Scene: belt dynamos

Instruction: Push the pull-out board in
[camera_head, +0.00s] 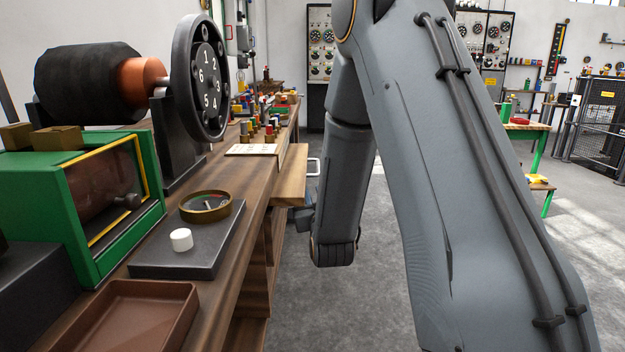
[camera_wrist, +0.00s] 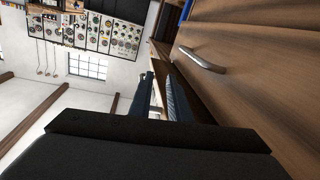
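The pull-out board (camera_head: 291,188) is a flat wooden piece. In the head view it juts out from the front of the wooden bench, below the top, towards the aisle. A pale metal loop (camera_head: 313,167) shows beside its outer end; I cannot tell if it belongs to the board. A pale piece shows low in the gap. I cannot tell whether a finger touches the board.
The bench top (camera_head: 222,220) carries a green-framed device (camera_head: 110,190), a numbered dial wheel (camera_head: 203,78), a compass (camera_head: 206,205) and a brown tray (camera_head: 130,315). A metal handle (camera_wrist: 203,60) sits on a wooden front in the wrist view. Grey floor (camera_head: 300,300) beside the bench is clear.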

